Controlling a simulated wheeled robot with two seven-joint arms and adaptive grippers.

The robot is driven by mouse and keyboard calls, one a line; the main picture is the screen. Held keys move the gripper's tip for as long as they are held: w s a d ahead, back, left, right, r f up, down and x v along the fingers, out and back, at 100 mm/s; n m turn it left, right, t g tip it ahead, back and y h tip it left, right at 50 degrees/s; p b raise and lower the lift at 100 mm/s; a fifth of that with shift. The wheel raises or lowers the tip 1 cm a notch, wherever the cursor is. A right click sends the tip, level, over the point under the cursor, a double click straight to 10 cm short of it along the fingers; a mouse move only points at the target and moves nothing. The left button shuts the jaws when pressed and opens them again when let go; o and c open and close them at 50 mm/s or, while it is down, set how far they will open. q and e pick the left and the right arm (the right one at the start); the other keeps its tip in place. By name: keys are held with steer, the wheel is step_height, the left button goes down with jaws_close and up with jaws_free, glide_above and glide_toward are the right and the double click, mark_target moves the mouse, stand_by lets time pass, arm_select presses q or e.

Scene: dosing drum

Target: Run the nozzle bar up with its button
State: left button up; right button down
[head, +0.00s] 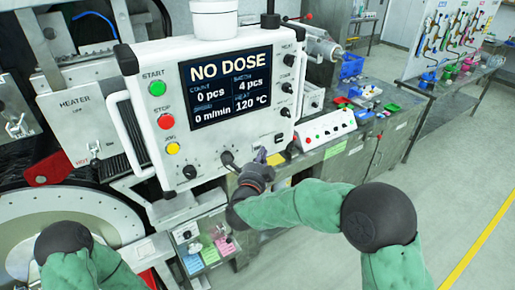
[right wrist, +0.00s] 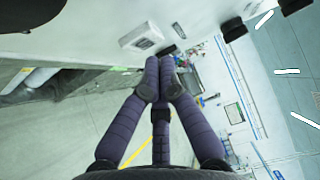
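The control panel (head: 215,100) is a white box with a screen (head: 227,88) reading "NO DOSE", and green START, red STOP and yellow JOG buttons at its left. My right gripper (head: 261,155) is at the panel's lower right edge. In the right wrist view its purple fingers (right wrist: 158,64) meet at the tips, with nothing seen between them. The tips are close to a small dark round part (right wrist: 168,50) and a pale raised fitting (right wrist: 141,38) on the panel face; I cannot tell whether they touch. I cannot make out the nozzle bar or its marked button. My left gripper is out of view.
Black knobs (head: 190,172) line the panel's lower edge. A sloped white console (head: 328,128) with small buttons stands right of it, on a bench with coloured bins (head: 352,66). The drum (head: 75,235) is at lower left. The floor at right is clear.

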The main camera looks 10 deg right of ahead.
steer(key=shift+w, duration=0.1)
steer(key=shift+w+a+b, duration=0.15)
steer(key=shift+w+b, duration=0.15)
steer(key=shift+b, duration=0.1)
